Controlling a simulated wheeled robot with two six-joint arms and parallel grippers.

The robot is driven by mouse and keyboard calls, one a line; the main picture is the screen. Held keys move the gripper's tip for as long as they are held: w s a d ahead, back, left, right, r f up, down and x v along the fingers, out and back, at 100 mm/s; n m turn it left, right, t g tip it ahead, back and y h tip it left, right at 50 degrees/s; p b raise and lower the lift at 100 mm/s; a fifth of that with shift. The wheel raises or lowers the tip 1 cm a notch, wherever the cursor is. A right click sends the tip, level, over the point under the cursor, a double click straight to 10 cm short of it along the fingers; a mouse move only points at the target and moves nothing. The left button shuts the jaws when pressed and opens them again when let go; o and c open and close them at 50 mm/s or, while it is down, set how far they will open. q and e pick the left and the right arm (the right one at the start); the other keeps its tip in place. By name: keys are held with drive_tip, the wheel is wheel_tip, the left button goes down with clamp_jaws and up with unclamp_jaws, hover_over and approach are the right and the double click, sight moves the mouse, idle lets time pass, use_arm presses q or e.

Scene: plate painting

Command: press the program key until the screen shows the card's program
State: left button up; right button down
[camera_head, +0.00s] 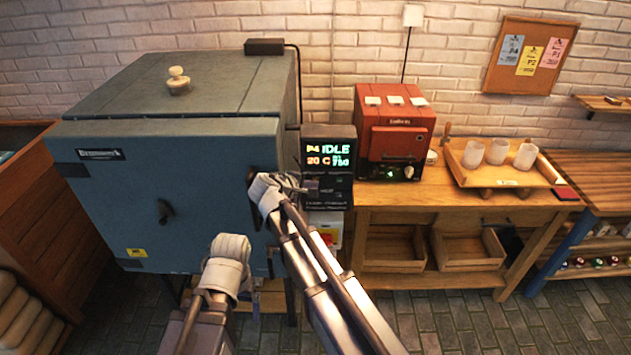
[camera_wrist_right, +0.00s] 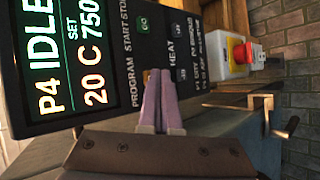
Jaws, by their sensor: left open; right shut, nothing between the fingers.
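The kiln controller (camera_head: 328,165) is a dark panel at the right side of the blue-grey kiln (camera_head: 170,200). Its screen (camera_wrist_right: 68,55) reads P4 IDLE, 20 C, SET 750. The PROGRAM label and an orange key (camera_wrist_right: 147,75) show below the screen; the fingers partly cover the key. My right gripper (camera_wrist_right: 160,74) is shut and empty, its tips at or just over this key; contact cannot be told. In the head view it is in front of the panel (camera_head: 302,187). My left gripper (camera_head: 230,246) is open and empty, low before the kiln door.
A cork board (camera_head: 530,30) holds blue, yellow and pink cards; their small print is hard to read. A red oven (camera_head: 394,125) and a tray (camera_head: 540,175) with three white cups stand on the bench.

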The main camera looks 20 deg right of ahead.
drive_tip(key=shift+s+a, duration=0.15)
drive_tip(key=shift+s, duration=0.4)
drive_tip(key=shift+w, duration=0.1)
drive_tip(key=shift+w, duration=0.3)
drive_tip(key=shift+w+d, duration=0.25)
drive_tip(key=shift+w, duration=0.1)
idle(0.9)
drive_tip(key=shift+s, duration=0.1)
drive_tip(key=shift+s+a, duration=0.25)
drive_tip(key=shift+s, duration=0.4)
